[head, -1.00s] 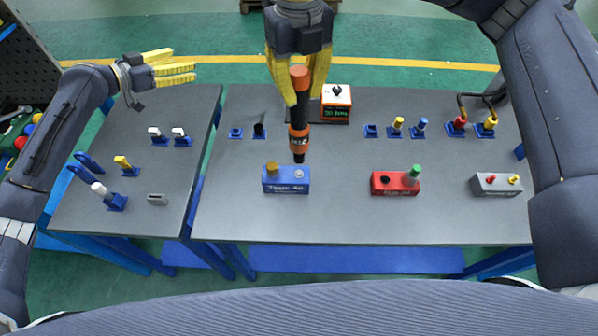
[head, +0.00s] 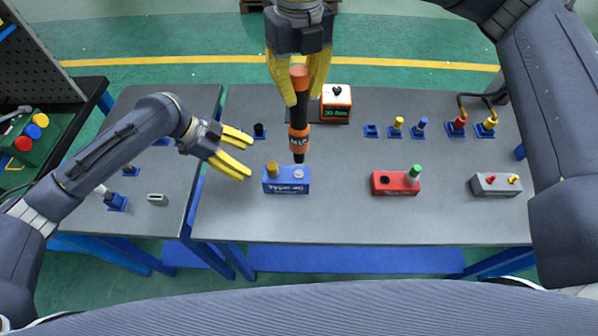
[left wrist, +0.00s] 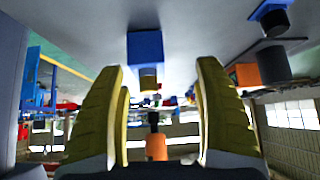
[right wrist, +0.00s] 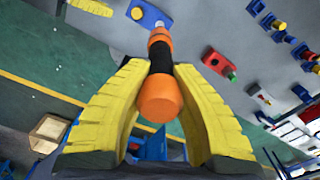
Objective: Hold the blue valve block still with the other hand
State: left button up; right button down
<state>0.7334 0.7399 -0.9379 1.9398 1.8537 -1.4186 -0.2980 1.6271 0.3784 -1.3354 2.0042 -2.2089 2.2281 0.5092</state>
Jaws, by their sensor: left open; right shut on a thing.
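The blue valve block (head: 286,186) sits on the main table, with a brass-coloured plug on its left and a pale fitting on its right. My right gripper (head: 300,88) is shut on an orange and black screwdriver-like tool (head: 299,130), held upright with its tip just above the block's right side. The tool also shows in the right wrist view (right wrist: 160,75). My left gripper (head: 243,154) is open and empty, up and left of the block, apart from it. In the left wrist view the blue block (left wrist: 146,50) lies ahead, between and beyond the open fingers.
A red block (head: 394,184) with a green plug and a grey block (head: 496,185) stand to the right. An orange box with a display (head: 336,103) is behind the tool. Several small blue holders line the back. The table's front is clear.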

pick_arm(q)
jog(key=shift+s+d+f+m, duration=0.15)
jog(key=shift+s+f+m, duration=0.2)
jog(key=shift+s, duration=0.4)
jog(key=shift+s+d+f+g, duration=0.2)
jog(key=shift+d+f+g, duration=0.1)
jog(key=shift+f, duration=0.1)
jog(key=shift+x, duration=4.05)
jog(key=shift+a+f, duration=0.1)
jog(key=shift+f, duration=0.05)
jog(key=shift+c, duration=0.3)
jog(key=c, duration=1.2)
pick_arm(e)
jog(key=shift+r, duration=0.15)
jog(key=shift+r+n, duration=0.25)
jog(key=shift+n, duration=0.45)
jog(key=shift+r+n, duration=0.2)
jog(key=shift+n, duration=0.5)
